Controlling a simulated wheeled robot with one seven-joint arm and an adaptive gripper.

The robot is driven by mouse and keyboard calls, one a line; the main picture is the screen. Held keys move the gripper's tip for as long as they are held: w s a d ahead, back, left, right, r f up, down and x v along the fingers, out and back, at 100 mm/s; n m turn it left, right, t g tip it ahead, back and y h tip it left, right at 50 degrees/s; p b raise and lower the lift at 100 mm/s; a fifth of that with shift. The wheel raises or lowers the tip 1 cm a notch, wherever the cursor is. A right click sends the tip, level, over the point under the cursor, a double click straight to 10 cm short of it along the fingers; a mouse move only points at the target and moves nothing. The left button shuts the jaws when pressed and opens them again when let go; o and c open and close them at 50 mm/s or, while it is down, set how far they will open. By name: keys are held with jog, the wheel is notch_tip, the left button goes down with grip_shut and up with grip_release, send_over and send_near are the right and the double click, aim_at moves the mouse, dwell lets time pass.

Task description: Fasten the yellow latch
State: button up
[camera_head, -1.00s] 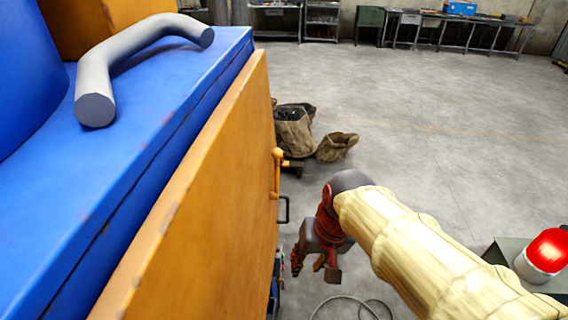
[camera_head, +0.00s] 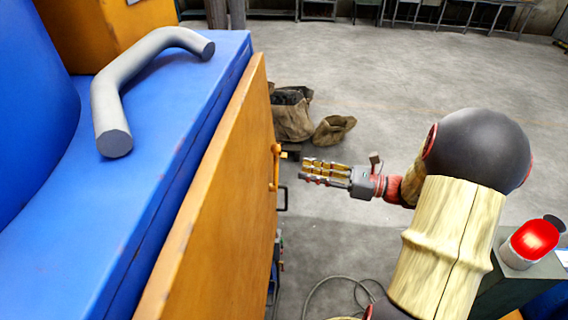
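The yellow latch (camera_head: 275,166) is a small upright lever with a round knob on top. It is mounted on the outer face of the orange panel (camera_head: 215,190), near its far end. My gripper (camera_head: 304,171) is to the right of the latch, with its fingers pointing left at it. A small gap shows between the fingertips and the latch, and nothing is seen held. The fingers overlap in this view, so their opening is unclear.
A dark handle (camera_head: 283,198) sticks out from the panel just below the latch. A blue machine body (camera_head: 165,140) with a grey bar (camera_head: 112,105) fills the left. Brown sacks (camera_head: 292,118) stand beyond. A red beacon (camera_head: 533,240) is at lower right. Open floor lies behind my arm.

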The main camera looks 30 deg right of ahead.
aim_at(275, 169)
jog(key=x, duration=0.7)
jog(key=shift+w+a, duration=0.25)
jog(key=shift+w, duration=0.05)
jog(key=c, duration=0.3)
jog(key=c, duration=0.4)
grip_shut()
